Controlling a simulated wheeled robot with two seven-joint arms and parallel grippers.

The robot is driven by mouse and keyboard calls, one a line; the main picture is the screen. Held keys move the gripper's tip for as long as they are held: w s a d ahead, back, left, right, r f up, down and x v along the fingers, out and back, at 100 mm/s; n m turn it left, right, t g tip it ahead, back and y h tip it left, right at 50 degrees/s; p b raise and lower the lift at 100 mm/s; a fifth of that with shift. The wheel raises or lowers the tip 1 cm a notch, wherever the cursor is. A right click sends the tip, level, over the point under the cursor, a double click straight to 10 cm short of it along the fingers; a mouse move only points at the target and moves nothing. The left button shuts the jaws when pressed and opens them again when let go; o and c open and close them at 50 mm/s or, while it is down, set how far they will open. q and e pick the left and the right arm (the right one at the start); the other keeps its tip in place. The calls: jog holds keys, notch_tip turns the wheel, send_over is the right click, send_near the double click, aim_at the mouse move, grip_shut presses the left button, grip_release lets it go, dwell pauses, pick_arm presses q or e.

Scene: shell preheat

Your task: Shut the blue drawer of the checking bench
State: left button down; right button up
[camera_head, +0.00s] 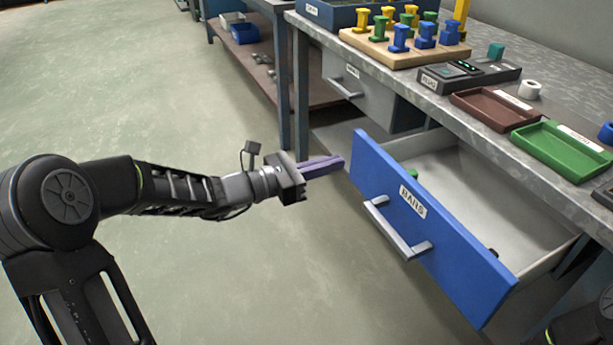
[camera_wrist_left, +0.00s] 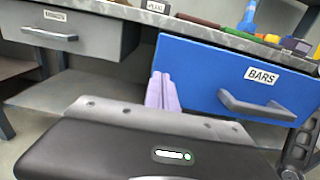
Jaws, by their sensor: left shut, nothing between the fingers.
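The blue drawer (camera_head: 430,235) of the checking bench (camera_head: 450,100) stands pulled out, with a label reading BARS and a grey bar handle (camera_head: 395,230) on its front. Its light inside shows, with a small green thing near the far left corner and a small dark thing near the front right. My left gripper (camera_head: 340,161) is shut and empty, its purple fingers pointing at the left end of the drawer front. In the left wrist view the fingers (camera_wrist_left: 162,78) overlap the left edge of the blue front (camera_wrist_left: 215,75); I cannot tell whether they touch it.
A grey drawer (camera_head: 360,88) left of the blue one looks shut. The bench top holds a wooden board (camera_head: 405,50) with coloured pieces, a dark device (camera_head: 470,75), a brown tray (camera_head: 495,107) and a green tray (camera_head: 562,150). Open floor (camera_head: 240,100) lies left of the bench.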

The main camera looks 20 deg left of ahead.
aim_at(402, 143)
pick_arm(q)
jog(key=shift+x, duration=1.35)
jog(key=x, duration=1.6)
jog(key=shift+f+b, duration=0.1)
jog(key=shift+b, duration=0.25)
